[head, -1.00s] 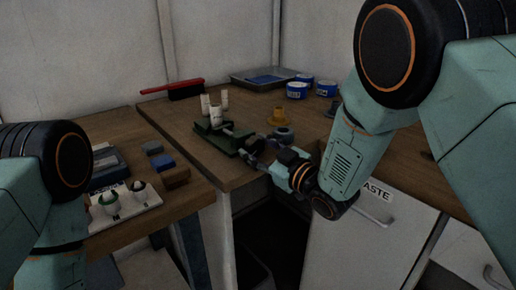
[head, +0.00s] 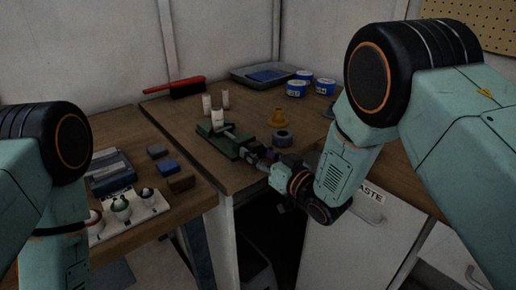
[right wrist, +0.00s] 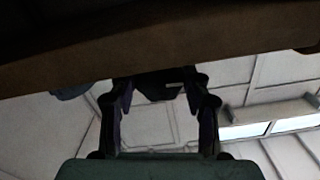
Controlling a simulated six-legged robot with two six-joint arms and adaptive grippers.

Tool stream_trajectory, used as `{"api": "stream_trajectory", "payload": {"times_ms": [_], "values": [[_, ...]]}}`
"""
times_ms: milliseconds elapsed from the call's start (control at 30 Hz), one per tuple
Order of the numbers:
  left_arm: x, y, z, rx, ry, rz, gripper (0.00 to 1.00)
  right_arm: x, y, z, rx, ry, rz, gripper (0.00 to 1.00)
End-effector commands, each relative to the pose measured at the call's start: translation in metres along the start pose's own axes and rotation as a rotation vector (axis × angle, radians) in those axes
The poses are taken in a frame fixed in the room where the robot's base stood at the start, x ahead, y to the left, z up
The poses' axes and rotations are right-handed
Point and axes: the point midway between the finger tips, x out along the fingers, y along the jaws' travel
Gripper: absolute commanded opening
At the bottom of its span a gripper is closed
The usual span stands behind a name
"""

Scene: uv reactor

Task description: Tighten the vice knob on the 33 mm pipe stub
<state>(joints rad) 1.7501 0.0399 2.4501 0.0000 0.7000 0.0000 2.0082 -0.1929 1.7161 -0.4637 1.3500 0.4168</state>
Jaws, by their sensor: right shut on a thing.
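The green vice (head: 216,139) stands near the front edge of the wooden bench. A white pipe stub (head: 218,119) stands upright at its jaws; I cannot read its size. The vice's screw runs toward the bench edge. My right gripper (head: 264,156) is at the screw's outer end and shut on the vice knob, which it mostly hides in the head view. In the right wrist view a dark part, likely the knob (right wrist: 158,86), shows between the two fingers. My left arm shows at the left, but its gripper is out of view.
Two more white stubs (head: 226,98) stand behind the vice. A yellow cone-shaped part (head: 279,117) and a grey ring (head: 281,136) sit to its right. A red brush (head: 188,86), a tray (head: 240,75) and blue tubs (head: 297,88) are farther back. The bench edge (right wrist: 60,78) is close above the wrist.

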Motion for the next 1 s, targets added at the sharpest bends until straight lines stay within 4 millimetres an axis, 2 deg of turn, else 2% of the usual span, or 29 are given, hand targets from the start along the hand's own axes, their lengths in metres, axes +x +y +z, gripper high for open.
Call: {"api": "stream_trajectory", "payload": {"times_ms": [567, 600, 700, 1000], "values": [[-0.0034, 0.0, 0.0, 0.0, 0.0, 0.0, 0.71, -0.0001, 0.0002, 0.0006, 0.039, 0.0, 0.0, 0.16], [-0.0034, 0.0, 0.0, 0.0, 0.0, 0.0, 0.71, -0.0001, 0.0001, 0.0006, 0.039, 0.0, 0.0, 0.49], [-0.0034, 0.0, 0.0, 0.0, 0.0, 0.0, 0.71, -0.0001, 0.0001, 0.0006, 0.039, 0.0, 0.0, 0.58], [-0.0034, 0.0, -0.0001, 0.0, 0.0, 0.0, 0.71, -0.0007, 0.0001, 0.0004, 0.038, 0.0, 0.0, 0.58]]}}
